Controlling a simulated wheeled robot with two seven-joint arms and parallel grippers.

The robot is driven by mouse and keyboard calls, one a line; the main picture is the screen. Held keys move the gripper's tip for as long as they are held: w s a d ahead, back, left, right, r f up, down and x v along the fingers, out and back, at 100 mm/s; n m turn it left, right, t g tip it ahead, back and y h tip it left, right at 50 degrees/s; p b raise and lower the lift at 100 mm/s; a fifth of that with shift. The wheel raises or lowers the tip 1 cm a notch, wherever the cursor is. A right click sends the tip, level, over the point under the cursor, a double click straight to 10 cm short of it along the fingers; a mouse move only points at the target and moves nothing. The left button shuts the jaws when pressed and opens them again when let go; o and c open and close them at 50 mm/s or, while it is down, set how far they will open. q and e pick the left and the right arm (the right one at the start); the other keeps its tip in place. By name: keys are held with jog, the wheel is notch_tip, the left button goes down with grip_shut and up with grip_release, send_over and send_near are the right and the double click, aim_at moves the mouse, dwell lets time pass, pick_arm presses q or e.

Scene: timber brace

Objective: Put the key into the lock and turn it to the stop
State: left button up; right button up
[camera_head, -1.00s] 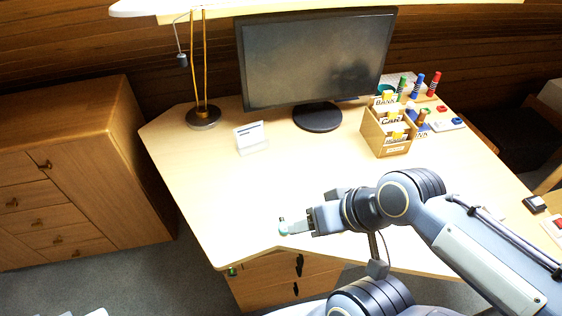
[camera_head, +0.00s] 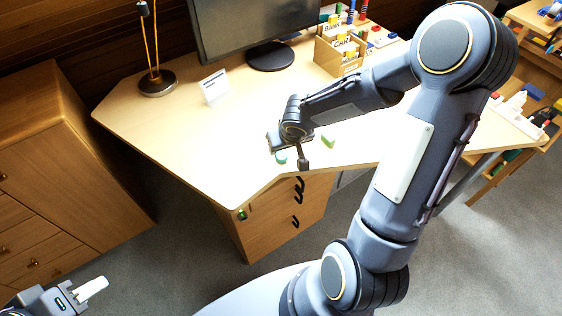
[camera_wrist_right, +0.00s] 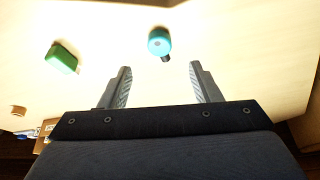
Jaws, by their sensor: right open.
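A teal, round-headed piece with a short dark stem, which looks like a key (camera_head: 281,157), lies on the desk near its front edge. It also shows in the right wrist view (camera_wrist_right: 159,40), ahead of the fingertips and roughly between their lines. My right gripper (camera_wrist_right: 160,82) is open and empty above the desk; in the head view its wrist mostly hides the fingers. A green block-like piece (camera_wrist_right: 61,58) lies to one side, also seen in the head view (camera_head: 327,140). A small green fitting, perhaps the lock (camera_head: 241,214), is on the drawer unit's front. My left gripper (camera_head: 90,289) is low at bottom left, away from the desk.
The desk (camera_head: 190,135) holds a monitor (camera_head: 240,30), a lamp base (camera_head: 158,83), a small white card stand (camera_head: 214,87) and a card box (camera_head: 338,55). A drawer unit (camera_head: 270,215) with black handles stands below the desk. A wooden cabinet (camera_head: 60,120) stands at left.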

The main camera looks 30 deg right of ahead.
aim_at(282, 155)
jog(key=x, duration=0.2)
jog(key=b+x, duration=0.1)
jog(key=x, duration=0.4)
jog(key=shift+s+f, duration=0.2)
jog(key=shift+f, duration=0.05)
jog(key=shift+c, duration=0.3)
jog(key=shift+r, duration=0.1)
jog(key=c, duration=1.1)
